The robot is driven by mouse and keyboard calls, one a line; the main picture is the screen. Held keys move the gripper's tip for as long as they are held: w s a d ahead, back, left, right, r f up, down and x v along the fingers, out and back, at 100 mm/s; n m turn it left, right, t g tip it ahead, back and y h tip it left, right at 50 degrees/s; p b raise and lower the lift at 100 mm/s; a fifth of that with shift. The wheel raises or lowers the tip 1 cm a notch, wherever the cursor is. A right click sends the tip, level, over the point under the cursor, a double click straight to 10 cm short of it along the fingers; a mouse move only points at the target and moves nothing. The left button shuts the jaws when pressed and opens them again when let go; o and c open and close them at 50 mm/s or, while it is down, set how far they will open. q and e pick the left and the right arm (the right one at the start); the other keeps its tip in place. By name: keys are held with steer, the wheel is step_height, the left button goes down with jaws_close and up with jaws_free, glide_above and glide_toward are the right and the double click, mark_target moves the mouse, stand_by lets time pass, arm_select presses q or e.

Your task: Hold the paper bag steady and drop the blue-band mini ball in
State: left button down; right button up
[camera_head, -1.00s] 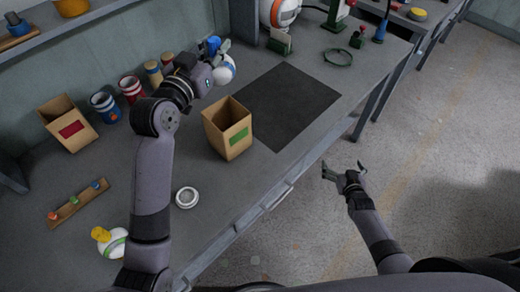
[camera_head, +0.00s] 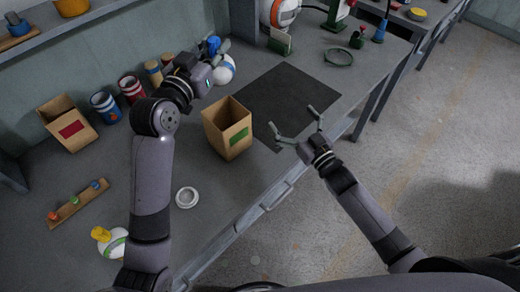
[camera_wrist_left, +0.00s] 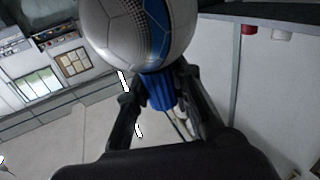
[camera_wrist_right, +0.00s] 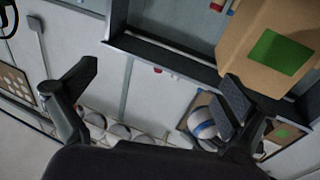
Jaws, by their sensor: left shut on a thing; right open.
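The blue-band mini ball (camera_head: 224,70) is white with a blue band and a blue stem. My left gripper (camera_head: 218,52) is shut on the blue stem (camera_wrist_left: 160,92), with the ball (camera_wrist_left: 140,28) beyond the fingertips. An open brown paper bag (camera_head: 228,135) with a green label stands upright on the bench, in front of and below the ball. It also shows at the upper right of the right wrist view (camera_wrist_right: 300,20). My right gripper (camera_head: 292,117) is open and empty, to the right of this bag and apart from it in the head view.
A second bag (camera_head: 62,108) with a red label stands left. Red (camera_head: 131,90) and blue (camera_head: 105,107) cans stand near the wall. A yellow-stemmed ball (camera_head: 113,243), a white ring (camera_head: 186,197) and a peg strip (camera_head: 76,206) lie in front. A dark mat (camera_head: 285,95) lies right of the green-label bag.

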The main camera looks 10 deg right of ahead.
mark_target(238, 131)
steer(key=s+a+f+n+g+y, duration=0.2)
steer(key=s+a+f+g+y, duration=0.1)
steer(key=s+a, duration=0.55)
steer(key=x, duration=1.3)
steer(key=shift+a+r, duration=0.25)
steer(key=shift+a, duration=0.3)
